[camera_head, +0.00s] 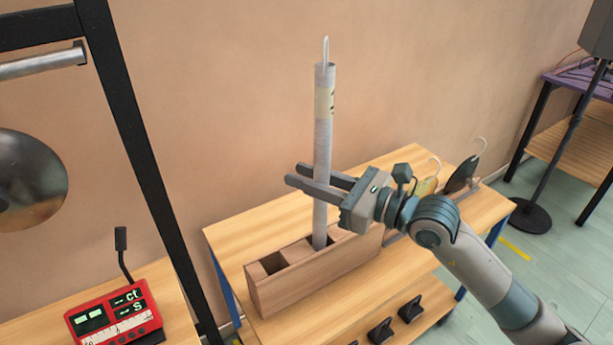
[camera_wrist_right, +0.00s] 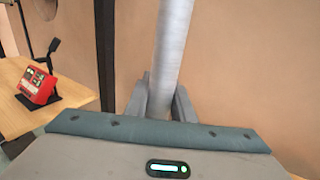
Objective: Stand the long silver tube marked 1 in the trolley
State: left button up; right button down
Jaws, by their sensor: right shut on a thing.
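The long silver tube (camera_head: 323,140) stands upright in the head view, with a wire loop at its top and a pale label with a partly visible dark mark. Its lower end goes down into a compartment of the wooden box (camera_head: 290,284) on the trolley (camera_head: 230,236). Whether it touches the bottom is hidden. My right gripper (camera_head: 318,186) is shut on the tube below its middle. In the right wrist view the tube (camera_wrist_right: 172,50) rises between the fingers (camera_wrist_right: 160,102). My left gripper is not in view.
The box's other compartments at left look empty. Hanging-hook pieces (camera_head: 464,174) stand at the trolley's right. Small black holders (camera_head: 380,330) sit on a lower shelf. A red device (camera_head: 115,312), a black frame (camera_head: 150,180) and a metal disc (camera_head: 30,180) are at left.

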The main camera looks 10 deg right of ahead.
dwell(0.3)
jog(key=c, duration=1.8)
grip_release()
jog(key=shift+o, duration=1.4)
pick_arm(q)
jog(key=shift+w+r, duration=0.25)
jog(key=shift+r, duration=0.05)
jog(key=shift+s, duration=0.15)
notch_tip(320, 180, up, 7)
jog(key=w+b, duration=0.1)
jog(key=b, duration=0.2)
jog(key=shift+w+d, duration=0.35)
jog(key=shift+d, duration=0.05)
pick_arm(e)
jog(key=v, duration=1.2)
jog(key=shift+r, duration=0.1)
